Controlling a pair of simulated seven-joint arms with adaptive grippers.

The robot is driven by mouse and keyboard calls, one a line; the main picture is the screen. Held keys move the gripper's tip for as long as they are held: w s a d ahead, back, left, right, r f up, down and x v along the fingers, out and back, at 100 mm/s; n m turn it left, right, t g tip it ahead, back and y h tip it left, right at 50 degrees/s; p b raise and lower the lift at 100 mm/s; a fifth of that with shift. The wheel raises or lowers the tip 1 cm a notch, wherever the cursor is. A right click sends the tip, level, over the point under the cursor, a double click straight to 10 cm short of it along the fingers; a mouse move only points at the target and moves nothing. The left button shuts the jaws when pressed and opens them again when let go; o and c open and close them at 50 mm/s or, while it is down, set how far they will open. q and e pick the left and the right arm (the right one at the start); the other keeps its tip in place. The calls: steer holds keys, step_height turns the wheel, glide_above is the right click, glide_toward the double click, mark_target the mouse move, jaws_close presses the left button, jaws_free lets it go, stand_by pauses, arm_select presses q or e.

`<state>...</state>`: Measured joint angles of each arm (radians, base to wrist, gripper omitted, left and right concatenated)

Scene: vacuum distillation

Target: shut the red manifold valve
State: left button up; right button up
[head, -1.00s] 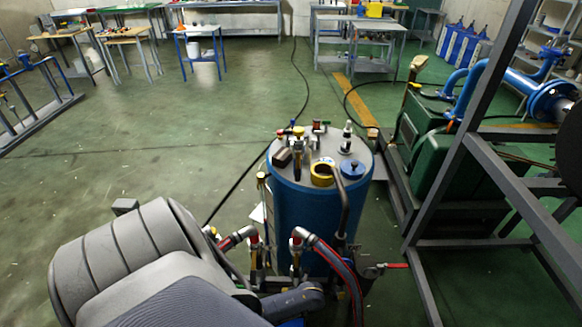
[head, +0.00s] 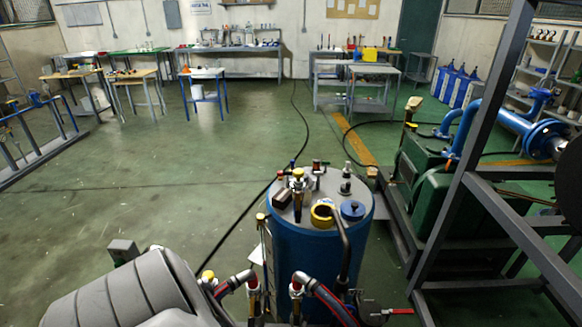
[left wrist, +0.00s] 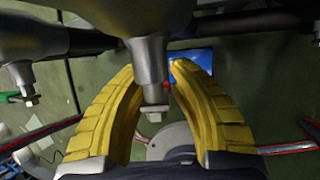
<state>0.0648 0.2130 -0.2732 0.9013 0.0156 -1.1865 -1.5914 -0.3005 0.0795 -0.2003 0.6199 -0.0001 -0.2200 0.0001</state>
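A red lever handle (head: 398,311) sticks out to the right from a grey valve body (head: 370,312) at the bottom of the head view, below the blue drum. My left arm comes in from the lower left; its gripper is below the picture there. In the left wrist view my left gripper (left wrist: 152,68) has its two yellow fingers apart. A grey metal stem with a bolt-like end (left wrist: 153,100) hangs between or behind them; I cannot tell whether they touch it. A small red spot shows beside the stem. My right gripper is in neither view.
The blue drum (head: 310,255) carries several fittings on its lid. Red-striped hoses (head: 325,297) and brass-topped fittings stand in front of it. A grey steel frame (head: 490,210) and green machine (head: 450,205) are at the right. Open floor lies to the left.

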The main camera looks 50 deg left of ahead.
arm_select(q)
jaws_close()
stand_by(0.3)
steer(key=shift+s+a+r+m+g+y, duration=0.3)
steer(key=shift+s+g+y, duration=0.15)
steer(key=shift+g+y, duration=0.35)
steer(key=shift+s+a+r+m+g+y, duration=0.15)
steer(key=shift+s+a+m+g+y, duration=0.2)
steer(key=shift+g+y, duration=0.4)
steer(key=shift+s, duration=0.1)
steer(key=shift+s+r+g+y, duration=0.2)
steer(key=shift+r+g+y, duration=0.1)
steer(key=shift+g+y, duration=0.05)
steer(key=o, duration=0.5)
jaws_free()
steer(key=shift+o, duration=0.5)
steer(key=shift+a, duration=0.15)
steer(key=shift+w+r, duration=0.1)
steer(key=shift+w, duration=0.05)
